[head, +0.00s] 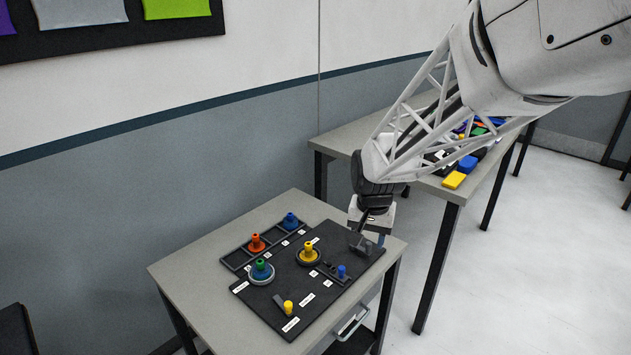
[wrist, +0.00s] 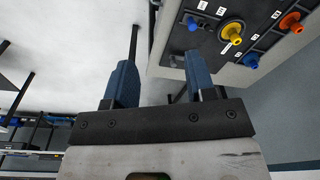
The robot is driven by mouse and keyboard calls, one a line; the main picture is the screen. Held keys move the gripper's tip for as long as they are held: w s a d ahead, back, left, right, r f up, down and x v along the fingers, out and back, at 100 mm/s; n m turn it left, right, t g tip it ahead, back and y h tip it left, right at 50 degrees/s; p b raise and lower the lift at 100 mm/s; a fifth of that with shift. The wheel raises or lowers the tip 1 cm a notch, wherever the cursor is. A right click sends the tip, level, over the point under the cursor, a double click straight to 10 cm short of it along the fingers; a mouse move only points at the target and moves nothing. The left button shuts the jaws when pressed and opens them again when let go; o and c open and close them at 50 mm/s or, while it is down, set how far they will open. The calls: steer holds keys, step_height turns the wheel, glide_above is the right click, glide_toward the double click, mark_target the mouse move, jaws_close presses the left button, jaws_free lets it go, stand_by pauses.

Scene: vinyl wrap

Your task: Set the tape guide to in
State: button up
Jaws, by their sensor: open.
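A black board (head: 290,318) lies on a small grey table and carries several coloured knobs and white labels too small to read. I cannot tell which fitting is the tape guide. A small blue knob (head: 341,271) sits in a short slotted block at the board's right; it also shows in the wrist view (wrist: 193,22). A yellow knob on a round black base (head: 308,253) is left of it. A yellow-tipped lever (head: 288,307) is at the front. My gripper (head: 368,240) is open and empty over the board's back right corner, apart from the knobs.
A green knob on a pale disc (head: 262,270) is at the board's left. An orange knob (head: 256,243) and a blue knob (head: 290,221) stand in a black tray behind. A longer table (head: 340,140) with coloured pieces stands behind right.

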mark_target(342, 268)
steer(key=w+a+f, duration=0.1)
steer(key=w+f, duration=0.3)
steer(key=f, duration=0.1)
steer(key=w+a+f+m, duration=0.1)
steer(key=w+f, duration=0.4)
steer(key=w+a+f+m+g, duration=0.1)
steer(key=w+f, duration=0.3)
steer(key=f, duration=0.1)
steer(key=shift+w+a+f, duration=0.15)
steer(key=shift+w+f, duration=0.2)
steer(key=shift+w, duration=0.05)
steer(key=shift+f, duration=0.15)
steer(key=shift+f, duration=3.7)
jaws_close()
